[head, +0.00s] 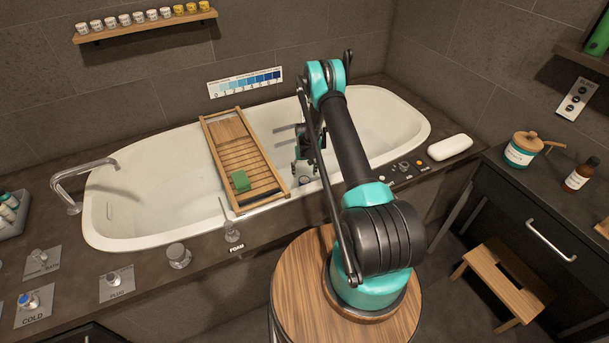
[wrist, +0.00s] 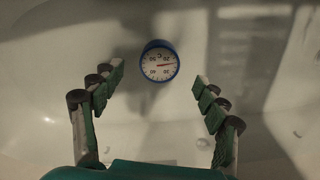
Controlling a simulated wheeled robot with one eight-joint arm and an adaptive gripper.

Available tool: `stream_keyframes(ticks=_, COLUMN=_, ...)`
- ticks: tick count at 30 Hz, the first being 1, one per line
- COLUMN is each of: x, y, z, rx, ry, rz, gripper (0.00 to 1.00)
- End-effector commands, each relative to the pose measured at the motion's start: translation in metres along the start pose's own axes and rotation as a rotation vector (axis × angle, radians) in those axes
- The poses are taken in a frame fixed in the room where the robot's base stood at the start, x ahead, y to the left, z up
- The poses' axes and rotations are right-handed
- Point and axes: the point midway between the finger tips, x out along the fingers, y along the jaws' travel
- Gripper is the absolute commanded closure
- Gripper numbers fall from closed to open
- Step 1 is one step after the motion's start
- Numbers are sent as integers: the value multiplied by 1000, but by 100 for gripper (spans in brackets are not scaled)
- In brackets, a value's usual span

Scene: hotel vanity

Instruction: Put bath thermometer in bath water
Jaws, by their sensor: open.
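The bath thermometer (wrist: 160,62) is a round dial with a blue rim and a white face. In the wrist view it lies ahead of my fingers, near the middle of the gap between them, with the pale tub behind it. I cannot tell whether it floats or rests on the bottom. My gripper (head: 306,172) is open and points down inside the white bathtub (head: 150,204), just right of the wooden bath tray. Its green-padded fingers are spread and hold nothing. In the head view I cannot make out the thermometer. The bath water is clear and its level is hard to see.
The wooden bath tray (head: 228,130) spans the tub left of my gripper, with a green block (head: 240,181) on it. A faucet (head: 82,180) stands at the left end. A white soap-like bar (head: 450,147) lies on the right ledge. The tub's right end is clear.

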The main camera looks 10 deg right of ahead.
Motion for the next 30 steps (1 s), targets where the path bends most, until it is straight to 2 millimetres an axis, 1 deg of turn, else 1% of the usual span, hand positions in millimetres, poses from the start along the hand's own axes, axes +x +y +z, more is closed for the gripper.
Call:
stream_keyframes(ticks=1, x=-9, y=0, z=0, rx=0, ry=0, rz=0, gripper=26)
stream_keyframes(ticks=9, x=-62, y=0, z=0, rx=0, ry=0, rz=0, gripper=26)
stream_keyframes(ticks=15, x=-91, y=0, z=0, rx=0, ry=0, rz=0, gripper=26)
stream_keyframes(ticks=21, x=-104, y=0, z=0, rx=0, ry=0, rz=0, gripper=26)
stream_keyframes(ticks=30, x=-105, y=0, z=0, rx=0, ry=0, rz=0, gripper=26)
